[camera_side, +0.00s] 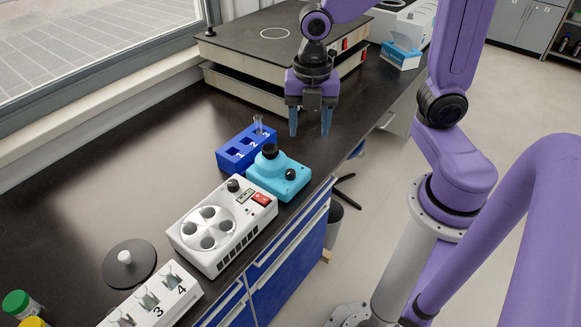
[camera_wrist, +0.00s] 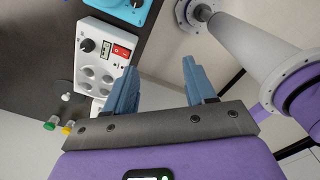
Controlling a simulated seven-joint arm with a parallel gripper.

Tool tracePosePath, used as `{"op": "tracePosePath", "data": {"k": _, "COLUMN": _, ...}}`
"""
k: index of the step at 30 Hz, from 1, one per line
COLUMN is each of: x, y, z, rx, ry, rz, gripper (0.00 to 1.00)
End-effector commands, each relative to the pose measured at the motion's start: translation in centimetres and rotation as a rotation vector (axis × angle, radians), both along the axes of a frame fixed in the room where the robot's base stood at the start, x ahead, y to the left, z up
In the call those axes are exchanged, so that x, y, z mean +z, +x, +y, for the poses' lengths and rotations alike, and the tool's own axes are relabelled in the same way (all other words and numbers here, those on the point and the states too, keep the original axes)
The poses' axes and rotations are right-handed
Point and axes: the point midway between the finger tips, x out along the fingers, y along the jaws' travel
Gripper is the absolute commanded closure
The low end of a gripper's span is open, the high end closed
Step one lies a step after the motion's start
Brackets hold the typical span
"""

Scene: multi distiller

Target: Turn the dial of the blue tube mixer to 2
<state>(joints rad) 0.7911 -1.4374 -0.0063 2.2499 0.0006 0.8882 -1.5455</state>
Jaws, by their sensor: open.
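The blue tube mixer (camera_side: 267,174) is a light-blue box with a black round cup on top and a black dial (camera_side: 291,174) on its front right corner. It stands on the dark bench, and the setting of the dial is too small to read. Part of the mixer (camera_wrist: 119,9) shows at the top edge of the wrist view. My gripper (camera_side: 310,122) is open and empty, with its blue fingers pointing down, behind and to the right of the mixer in the side view and apart from it. The wrist view shows the open fingers (camera_wrist: 161,88) with nothing between them.
A dark-blue rack (camera_side: 235,158) with a glass tube stands just left of the mixer. A white centrifuge-like device (camera_side: 220,228) with a red switch stands in front. A large flat hotplate (camera_side: 262,52) lies at the back. A numbered white holder (camera_side: 160,298) and green-capped bottle (camera_side: 17,302) are nearer.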

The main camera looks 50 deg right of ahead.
Motion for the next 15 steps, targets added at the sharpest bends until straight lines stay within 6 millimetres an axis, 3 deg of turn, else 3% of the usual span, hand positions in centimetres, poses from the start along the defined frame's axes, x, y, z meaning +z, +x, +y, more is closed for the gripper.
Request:
{"op": "tracePosePath", "data": {"k": 7, "x": -0.7, "y": 4.5, "z": -1.6, "rx": 0.343, "ry": -0.007, "rz": 0.004, "gripper": 0.45}}
{"op": "tracePosePath", "data": {"k": 15, "x": -1.2, "y": 6.7, "z": -2.8, "rx": 0.543, "ry": -0.008, "rz": 0.006, "gripper": 0.45}}
